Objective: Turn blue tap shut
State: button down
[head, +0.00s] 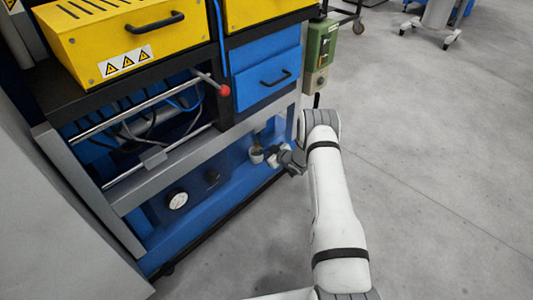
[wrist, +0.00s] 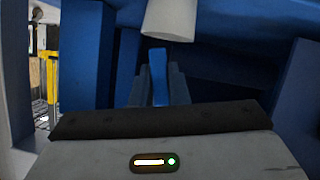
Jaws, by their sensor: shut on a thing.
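In the wrist view, the blue tap handle (wrist: 158,66) stands upright as a narrow blue strip between the dark fingers of my gripper (wrist: 158,88). The fingers are shut on it. In the head view, my gripper (head: 284,157) reaches in from the right to the lower blue shelf of the machine. I cannot make out the blue handle there, as the gripper covers that spot. A small pale fitting (head: 256,156) shows just left of the fingers.
A pale cylinder (wrist: 170,18) hangs just above the fingers in the wrist view, with blue panels around.

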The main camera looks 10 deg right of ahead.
jog(key=n+b, duration=0.1)
jog(key=n+t+h+b, duration=0.1)
jog(key=n+b, duration=0.1)
jog(key=b, duration=0.1)
jog(key=shift+s+a+f+t, duration=0.1)
jog(key=shift+a+f+t, duration=0.2)
jog(key=shift+f, duration=0.05)
jog(key=shift+s+a+n+t+h+b, duration=0.2)
jog(key=shift+n+t+b, duration=0.45)
jog(key=shift+n+b, duration=1)
jog(key=shift+w+d+n+t+h+b, duration=0.2)
jog(key=shift+n+t+b, duration=0.5)
jog(key=shift+n+b, duration=0.9)
jog(key=shift+s+a+n+t+h+b, duration=0.25)
jog(key=shift+n+t+b, duration=0.6)
jog(key=shift+b, duration=1.35)
jog(key=shift+w+d+n, duration=0.1)
jog(key=shift+w+n, duration=0.05)
jog(key=shift+n, duration=0.15)
jog(key=c, duration=1.8)
grip_release()
jog(key=o, duration=0.4)
jog(key=shift+d, duration=0.15)
jog(key=p+v, duration=0.3)
jog(key=v, duration=0.4)
jog(key=shift+s, duration=0.35)
